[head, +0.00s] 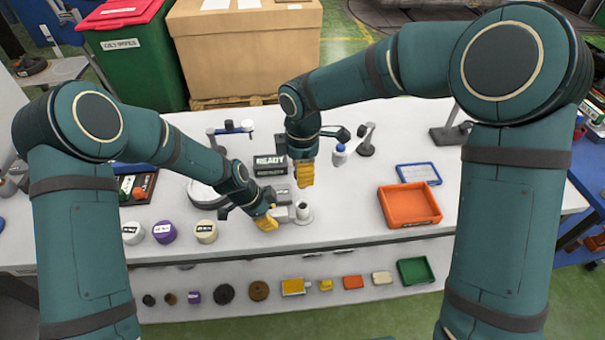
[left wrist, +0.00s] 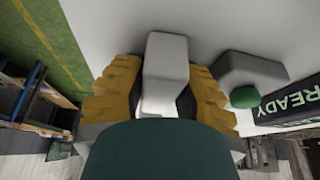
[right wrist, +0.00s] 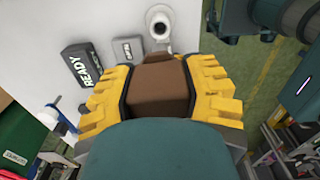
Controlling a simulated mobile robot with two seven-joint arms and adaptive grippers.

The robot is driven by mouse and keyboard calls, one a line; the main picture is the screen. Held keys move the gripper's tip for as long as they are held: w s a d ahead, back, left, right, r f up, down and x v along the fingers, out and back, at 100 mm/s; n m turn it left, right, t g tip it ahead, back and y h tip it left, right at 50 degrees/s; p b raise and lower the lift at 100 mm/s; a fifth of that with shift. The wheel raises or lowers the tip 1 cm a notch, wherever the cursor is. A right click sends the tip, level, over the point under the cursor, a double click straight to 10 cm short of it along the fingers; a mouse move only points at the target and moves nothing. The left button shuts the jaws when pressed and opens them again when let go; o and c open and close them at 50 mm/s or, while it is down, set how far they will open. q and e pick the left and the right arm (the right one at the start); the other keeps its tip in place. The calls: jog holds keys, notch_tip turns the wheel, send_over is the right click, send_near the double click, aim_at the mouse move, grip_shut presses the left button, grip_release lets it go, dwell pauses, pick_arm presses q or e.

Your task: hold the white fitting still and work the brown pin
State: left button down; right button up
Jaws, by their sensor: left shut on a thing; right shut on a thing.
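The white fitting (head: 303,213) stands on the white table near its front edge. It has an upright round socket, whose open mouth shows in the right wrist view (right wrist: 158,22), and a block-like side part. My left gripper (head: 268,219) is shut on that part of the fitting, seen between its yellow fingers in the left wrist view (left wrist: 166,65). My right gripper (head: 303,175) is shut on the brown pin (right wrist: 160,88), behind the fitting in the head view. The pin looks apart from the socket. Its lower end is hidden, and the head view does not show it.
A dark READY sign (head: 270,163) and a small grey box (right wrist: 127,50) stand close by. An orange tray (head: 410,206) and blue tray (head: 418,174) lie to the right. White and purple round pieces (head: 164,232) stand left. Several parts lie on a lower front shelf (head: 200,309).

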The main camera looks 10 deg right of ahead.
pick_arm(q)
jog(key=shift+s+f, duration=0.1)
pick_arm(e)
jog(key=shift+r, duration=0.3)
pick_arm(q)
jog(key=c, duration=0.7)
grip_release()
jog(key=shift+w+a+r, duration=0.2)
jog(key=shift+r, duration=0.4)
jog(key=v, duration=1.1)
jog(key=shift+s, duration=0.15)
jog(key=shift+s+f, duration=0.1)
